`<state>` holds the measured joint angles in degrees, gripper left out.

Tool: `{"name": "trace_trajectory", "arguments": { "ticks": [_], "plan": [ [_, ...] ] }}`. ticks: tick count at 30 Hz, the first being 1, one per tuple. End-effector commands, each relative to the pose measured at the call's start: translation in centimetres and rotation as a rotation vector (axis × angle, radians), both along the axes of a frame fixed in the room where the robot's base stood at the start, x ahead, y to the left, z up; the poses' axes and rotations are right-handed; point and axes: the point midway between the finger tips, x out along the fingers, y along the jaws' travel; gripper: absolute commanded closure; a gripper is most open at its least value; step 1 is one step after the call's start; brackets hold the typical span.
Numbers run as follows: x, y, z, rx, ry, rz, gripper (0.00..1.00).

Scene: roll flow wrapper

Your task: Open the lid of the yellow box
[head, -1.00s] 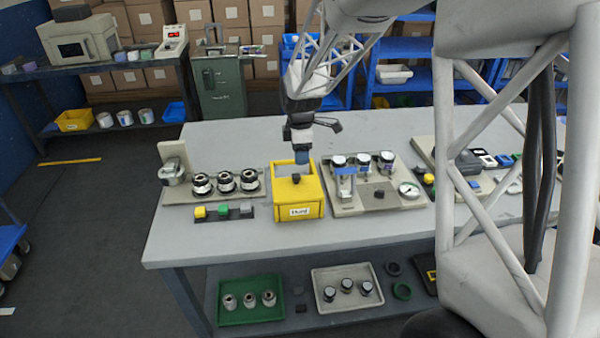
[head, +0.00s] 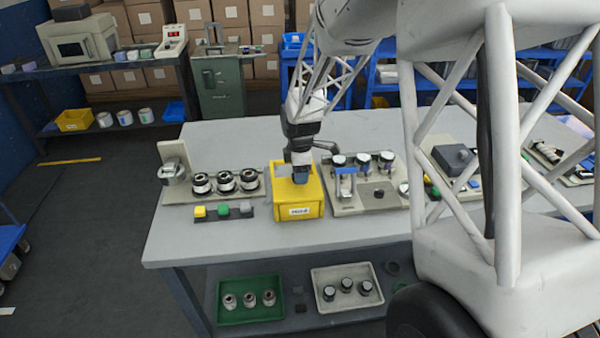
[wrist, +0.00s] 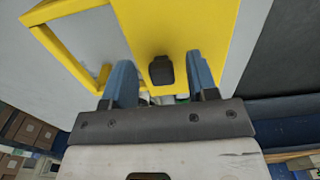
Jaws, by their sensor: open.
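The yellow box (head: 309,211) stands on the grey workbench with a label on its front face, and its lid is closed. A dark knob (wrist: 161,69) sits on the yellow lid (wrist: 185,25). My gripper (head: 300,178) is low over the lid in the head view and hides the knob there. In the wrist view my gripper (wrist: 158,75) is open, one blue finger on each side of the knob. I cannot tell whether the fingers touch it.
Left of the box are a fixture with several dark-and-silver parts (head: 226,181) and a button strip (head: 223,210). Close on the right is a plate with cylinders and a gauge (head: 375,195). The bench front (head: 200,245) is clear.

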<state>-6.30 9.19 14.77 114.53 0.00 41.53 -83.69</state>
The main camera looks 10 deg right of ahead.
Motion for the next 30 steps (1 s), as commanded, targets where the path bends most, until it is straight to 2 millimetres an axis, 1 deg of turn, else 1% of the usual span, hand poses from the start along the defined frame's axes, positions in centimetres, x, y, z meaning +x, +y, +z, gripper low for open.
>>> {"name": "trace_trajectory", "arguments": {
  "ticks": [3,11,21,27,30],
  "plan": [
    [0.01,0.00,-0.31,0.000,-0.001,0.000,0.47],
    [0.01,0.00,-0.34,0.000,-0.001,0.000,0.47],
    [0.01,0.00,-0.34,0.000,-0.001,0.000,0.99],
    [0.09,0.00,-0.33,0.000,-0.001,0.000,1.00],
    [0.69,0.01,-0.31,0.000,-0.001,0.000,1.00]
  ]
}}
